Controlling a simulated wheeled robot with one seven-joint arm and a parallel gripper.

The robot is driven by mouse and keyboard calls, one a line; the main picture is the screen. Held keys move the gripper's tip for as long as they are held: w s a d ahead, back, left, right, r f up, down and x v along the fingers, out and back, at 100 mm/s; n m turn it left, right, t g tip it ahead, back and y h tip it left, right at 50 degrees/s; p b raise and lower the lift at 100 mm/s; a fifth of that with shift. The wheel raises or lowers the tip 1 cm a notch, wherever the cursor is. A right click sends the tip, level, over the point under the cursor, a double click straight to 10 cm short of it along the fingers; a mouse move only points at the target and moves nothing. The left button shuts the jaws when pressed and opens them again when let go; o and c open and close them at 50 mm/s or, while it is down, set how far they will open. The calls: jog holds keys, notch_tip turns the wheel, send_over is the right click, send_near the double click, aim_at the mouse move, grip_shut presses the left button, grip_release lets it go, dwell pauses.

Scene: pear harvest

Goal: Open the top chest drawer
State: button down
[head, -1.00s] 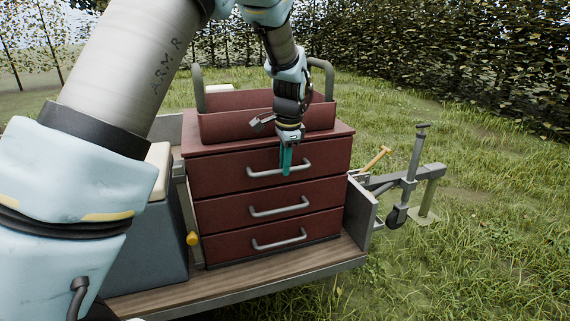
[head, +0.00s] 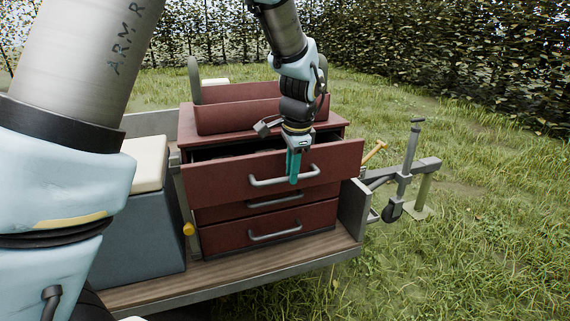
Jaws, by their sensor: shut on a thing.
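The red chest (head: 187,112) stands on the wooden bed of a cart, with three drawers, each with a grey bar handle. The top drawer (head: 222,181) is pulled partly out, and a dark gap shows behind its front. The two lower drawers are shut.
A red open tote (head: 222,119) sits on top of the chest. A blue-grey box with a cream lid (head: 148,160) stands left of the chest. The cart's metal hitch (head: 405,175) sticks out at right. The grass in front is open.

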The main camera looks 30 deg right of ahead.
jog(key=s+a, duration=0.1)
jog(key=s, duration=1)
jog(key=shift+s+a+b, duration=0.15)
jog(key=shift+s+b, duration=0.25)
jog(key=shift+b, duration=0.05)
jog(key=c, duration=0.8)
grip_release()
jog(key=r, duration=0.3)
jog(key=s+r+b, duration=0.1)
jog(key=r, duration=0.3)
jog(key=s+r, duration=0.1)
jog(key=r, duration=0.2)
jog(key=shift+a+r+b, duration=0.15)
jog(key=shift+r+b, duration=0.15)
jog(key=shift+b, duration=0.05)
jog(key=shift+a, duration=0.15)
